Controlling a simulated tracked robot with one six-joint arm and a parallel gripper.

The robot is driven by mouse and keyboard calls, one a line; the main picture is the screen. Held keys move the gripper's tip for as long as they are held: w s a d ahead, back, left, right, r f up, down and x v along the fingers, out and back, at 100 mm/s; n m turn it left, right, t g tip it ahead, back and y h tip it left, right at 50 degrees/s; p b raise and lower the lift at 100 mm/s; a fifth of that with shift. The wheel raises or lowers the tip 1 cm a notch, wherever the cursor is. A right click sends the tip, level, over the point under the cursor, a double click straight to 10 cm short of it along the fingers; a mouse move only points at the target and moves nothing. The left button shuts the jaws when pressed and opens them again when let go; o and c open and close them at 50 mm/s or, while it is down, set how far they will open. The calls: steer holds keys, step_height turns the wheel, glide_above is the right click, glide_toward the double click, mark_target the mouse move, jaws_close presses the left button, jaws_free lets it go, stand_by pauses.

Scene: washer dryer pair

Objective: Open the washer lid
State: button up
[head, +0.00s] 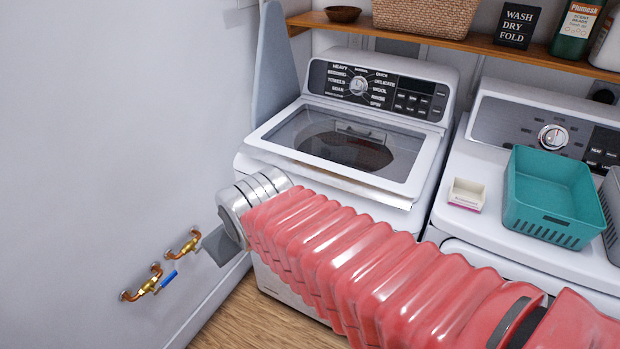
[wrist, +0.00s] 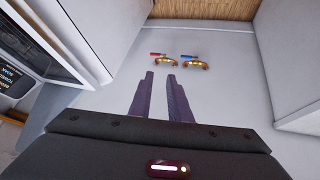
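The washer (head: 345,165) is white and stands beside the left wall. Its lid (head: 262,139) has a white frame and a dark glass window and lies over the drum opening. I cannot tell whether its front edge is slightly raised. My gripper (head: 212,246) is in front of the washer's left front corner, low by the wall, apart from the lid. In the wrist view my gripper (wrist: 163,78) shows two dark fingers with an empty gap between them, pointing along the wall. Part of the washer's panel (wrist: 12,73) shows at left there. My arm hides much of the washer's front.
Brass taps (head: 182,246) with a blue handle stick out of the wall close to my gripper. The dryer (head: 470,200) stands to the right, bearing a teal basket (head: 550,190) and a small box (head: 466,194). A wooden shelf (head: 450,40) runs above the machines.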

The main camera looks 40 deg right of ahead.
steer(key=w+d+f+n+t+h, duration=0.2)
steer(key=w+d+f+n, duration=0.15)
steer(key=w+d, duration=0.55)
steer(key=n+t+h, duration=0.5)
steer(key=n+t, duration=0.4)
steer(key=n, duration=0.1)
glide_toward(310, 176)
steer(key=r+v, duration=0.1)
steer(key=v, duration=0.3)
steer(key=shift+f, duration=0.55)
steer(key=shift+w, duration=0.15)
steer(key=shift+m, duration=0.25)
steer(key=x, duration=1.3)
steer(key=shift+w+d+f, duration=0.1)
steer(key=shift+w+d, duration=0.05)
steer(key=shift+w, duration=0.15)
steer(key=shift+c, duration=0.5)
